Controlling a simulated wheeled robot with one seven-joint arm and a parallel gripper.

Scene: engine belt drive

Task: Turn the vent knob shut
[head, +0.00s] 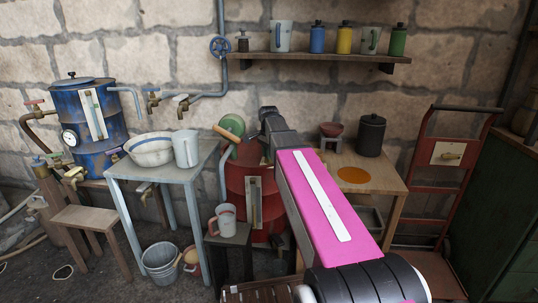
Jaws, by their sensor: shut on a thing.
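My pink arm reaches from the lower right to the red drum (236,188) in the middle of the head view. My dark gripper (268,150) is at the drum's upper right and is shut. Its fingertips are mostly hidden behind my own wrist and arm. I cannot make out the vent knob, as the gripper and arm cover that part of the drum top. What the fingers hold is hidden; from its place it looks to be the vent knob. A green lid with a wooden handle (232,126) stands tilted at the drum's upper left.
A blue-grey table (205,152) with a basin (150,149) and a mug (187,149) stands left. A wooden table (390,182) with a dark canister (371,135) stands right. A shelf (330,57) and pipe with a blue wheel (220,46) are on the wall behind.

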